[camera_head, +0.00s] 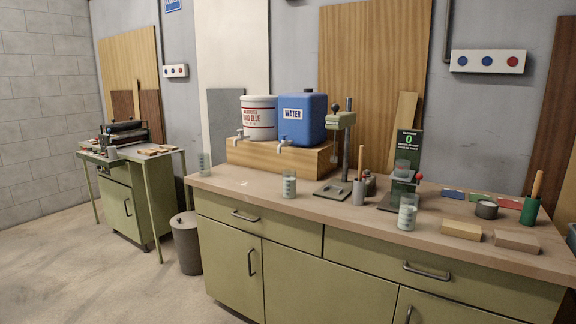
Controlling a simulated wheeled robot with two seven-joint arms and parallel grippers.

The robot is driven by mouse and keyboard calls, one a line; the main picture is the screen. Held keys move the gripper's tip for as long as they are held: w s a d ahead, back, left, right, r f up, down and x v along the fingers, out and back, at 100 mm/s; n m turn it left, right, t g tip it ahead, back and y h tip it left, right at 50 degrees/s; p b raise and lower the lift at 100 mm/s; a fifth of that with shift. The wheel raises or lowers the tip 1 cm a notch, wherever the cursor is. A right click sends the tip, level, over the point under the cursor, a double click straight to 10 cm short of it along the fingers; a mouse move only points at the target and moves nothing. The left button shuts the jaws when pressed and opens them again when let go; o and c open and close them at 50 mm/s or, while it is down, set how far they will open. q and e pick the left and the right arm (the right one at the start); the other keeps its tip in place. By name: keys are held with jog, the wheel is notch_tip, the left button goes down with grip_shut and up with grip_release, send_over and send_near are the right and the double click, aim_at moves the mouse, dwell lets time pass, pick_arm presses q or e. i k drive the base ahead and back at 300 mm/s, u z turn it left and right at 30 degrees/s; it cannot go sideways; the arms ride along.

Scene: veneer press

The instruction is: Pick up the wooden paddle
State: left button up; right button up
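I see no clearly paddle-shaped piece, but two wooden sticks stand upright in cups on the workbench. One wooden stick (361,160) rises from a grey cup (359,193) near the drill-press-like stand. The other wooden stick (537,184) leans slightly in a green cup (530,211) at the right end. The lower ends of both are hidden inside the cups, so I cannot tell which is the paddle. Neither of my grippers is in view.
The workbench (330,208) also holds glass beakers (408,213), a green device with a display (402,170), wooden blocks (461,229), a white glue tub (258,117) and a blue water container (302,119). A grey bin (187,245) stands left of it. The floor (80,265) at left is clear.

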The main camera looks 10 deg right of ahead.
aim_at(361, 157)
jog(key=u, duration=0.6)
jog(key=i, duration=1.8)
jog(key=z, duration=0.1)
